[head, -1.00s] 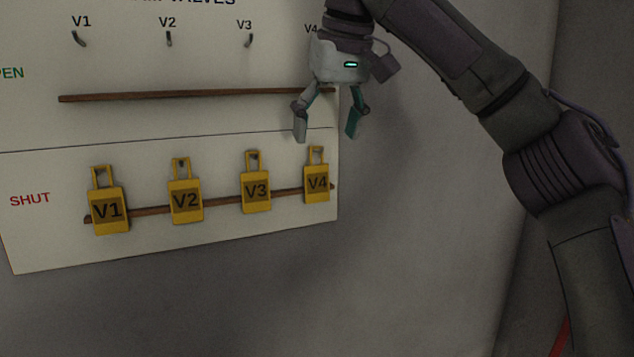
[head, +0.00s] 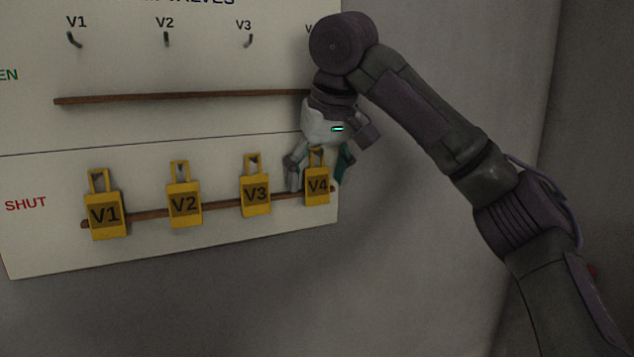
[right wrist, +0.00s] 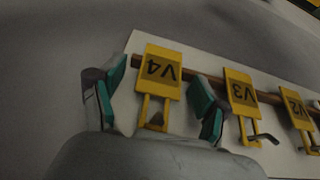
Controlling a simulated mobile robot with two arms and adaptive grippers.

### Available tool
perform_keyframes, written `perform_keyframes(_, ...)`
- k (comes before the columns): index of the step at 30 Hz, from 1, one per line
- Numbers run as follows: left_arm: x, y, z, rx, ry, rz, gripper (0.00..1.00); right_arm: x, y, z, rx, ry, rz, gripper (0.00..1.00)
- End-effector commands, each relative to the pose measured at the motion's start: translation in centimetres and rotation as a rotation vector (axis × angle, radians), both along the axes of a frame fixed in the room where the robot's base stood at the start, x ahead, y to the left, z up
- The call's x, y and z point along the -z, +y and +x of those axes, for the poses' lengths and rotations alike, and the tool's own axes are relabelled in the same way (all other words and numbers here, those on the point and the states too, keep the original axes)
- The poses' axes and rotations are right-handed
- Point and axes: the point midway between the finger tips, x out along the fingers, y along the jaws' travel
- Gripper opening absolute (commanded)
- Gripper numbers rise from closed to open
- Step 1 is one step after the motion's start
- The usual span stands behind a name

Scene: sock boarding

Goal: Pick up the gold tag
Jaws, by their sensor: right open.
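Several gold tags hang in a row in the SHUT part of the white board: V1 (head: 105,214), V2 (head: 184,205), V3 (head: 256,195) and V4 (head: 317,187). My right gripper (head: 318,184) is open around the V4 tag, with one finger on each side of it. In the right wrist view, the V4 tag (right wrist: 158,75) stands between the two fingertips (right wrist: 160,83), apart from both. The V3 tag (right wrist: 241,90) is just outside the right-hand finger. My left gripper is out of view.
A brown rail (head: 150,211) runs behind the tags. A second rail (head: 180,97) and several empty hooks, such as V2's (head: 167,39), are higher in the OPEN part. The wall right of the board is clear.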

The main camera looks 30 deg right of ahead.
Motion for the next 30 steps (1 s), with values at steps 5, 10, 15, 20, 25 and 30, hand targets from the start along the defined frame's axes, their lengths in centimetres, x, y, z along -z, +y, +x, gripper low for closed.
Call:
perform_keyframes(5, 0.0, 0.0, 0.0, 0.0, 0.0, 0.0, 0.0, 0.0, 0.0, 0.0, 0.0, 0.0, 0.0, 0.57)
perform_keyframes(10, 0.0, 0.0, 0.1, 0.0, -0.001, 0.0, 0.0, 0.0, 0.0, 0.0, 0.0, 0.0, 0.0, 0.31)
perform_keyframes(15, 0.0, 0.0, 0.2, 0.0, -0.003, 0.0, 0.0, 0.0, 0.0, 0.0, 0.0, 0.0, 0.0, 0.31)
perform_keyframes(20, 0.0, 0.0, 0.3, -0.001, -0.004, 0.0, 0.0, -0.1, 0.0, 0.0, 0.0, 0.0, 0.0, 0.31)
perform_keyframes(25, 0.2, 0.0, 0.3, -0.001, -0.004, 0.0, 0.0, -0.6, 0.0, -0.5, 0.0, -0.003, -0.001, 0.31)
perform_keyframes(30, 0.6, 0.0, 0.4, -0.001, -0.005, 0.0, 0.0, -1.8, 0.0, -1.8, 0.0, -0.006, -0.001, 0.31)
